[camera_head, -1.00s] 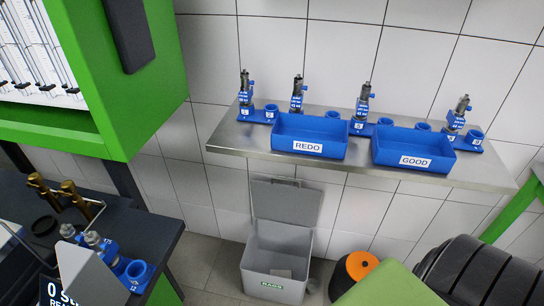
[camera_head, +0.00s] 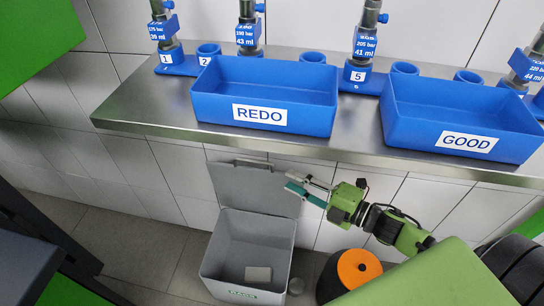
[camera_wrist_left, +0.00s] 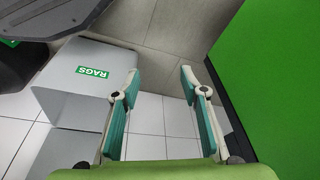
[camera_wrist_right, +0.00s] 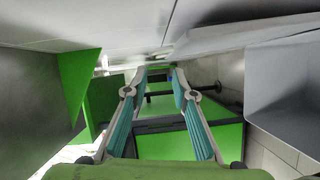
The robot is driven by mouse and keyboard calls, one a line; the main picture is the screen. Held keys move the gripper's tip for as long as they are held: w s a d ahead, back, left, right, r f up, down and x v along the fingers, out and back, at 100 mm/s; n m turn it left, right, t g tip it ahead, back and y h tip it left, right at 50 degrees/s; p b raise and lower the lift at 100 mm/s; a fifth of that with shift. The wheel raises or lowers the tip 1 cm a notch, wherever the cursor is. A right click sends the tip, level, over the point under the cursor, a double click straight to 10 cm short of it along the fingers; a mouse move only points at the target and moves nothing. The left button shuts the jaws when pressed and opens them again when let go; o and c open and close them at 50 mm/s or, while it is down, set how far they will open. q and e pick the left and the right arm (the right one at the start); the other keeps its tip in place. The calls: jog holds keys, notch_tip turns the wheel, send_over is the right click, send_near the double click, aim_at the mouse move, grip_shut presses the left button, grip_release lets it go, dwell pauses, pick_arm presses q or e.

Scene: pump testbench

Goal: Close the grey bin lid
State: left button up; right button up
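The grey bin (camera_head: 283,258) stands on the floor under the steel shelf, and its label is at its front. Its lid (camera_head: 250,190) is open, tilted up at the back near the wall. My right gripper (camera_head: 291,185) is at the lid's right edge, pointing left; contact cannot be told. In the right wrist view its fingers (camera_wrist_right: 159,74) are apart with nothing between them, and a grey panel shows at the right. My left gripper (camera_wrist_left: 158,74) is open and empty in the left wrist view, with the RAGS-labelled bin (camera_wrist_left: 110,60) to its left. It is not in the head view.
The steel shelf (camera_head: 130,105) overhangs the bin, carrying the REDO tray (camera_head: 210,108), the GOOD tray (camera_head: 405,125) and several pump units. An orange-topped black round object (camera_head: 358,268) stands right of the bin. Green cabinet parts (camera_head: 35,35) are at the left.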

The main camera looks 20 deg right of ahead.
aim_at(252, 160)
jog(key=shift+n, duration=0.4)
jog(key=x, duration=0.4)
jog(key=r+b+x, duration=0.1)
jog(key=x, duration=0.8)
jog(key=shift+a+r+b, duration=0.3)
jog(key=shift+a+r, duration=0.05)
jog(key=shift+a, duration=0.1)
jog(key=shift+w+a, duration=0.15)
jog(key=shift+w, duration=0.05)
pick_arm(q)
notch_tip(252, 160, up, 7)
jog(key=shift+s+f, duration=0.15)
jog(key=shift+s, duration=0.2)
jog(key=shift+d, duration=0.1)
jog(key=shift+f, duration=0.1)
pick_arm(e)
grip_shut()
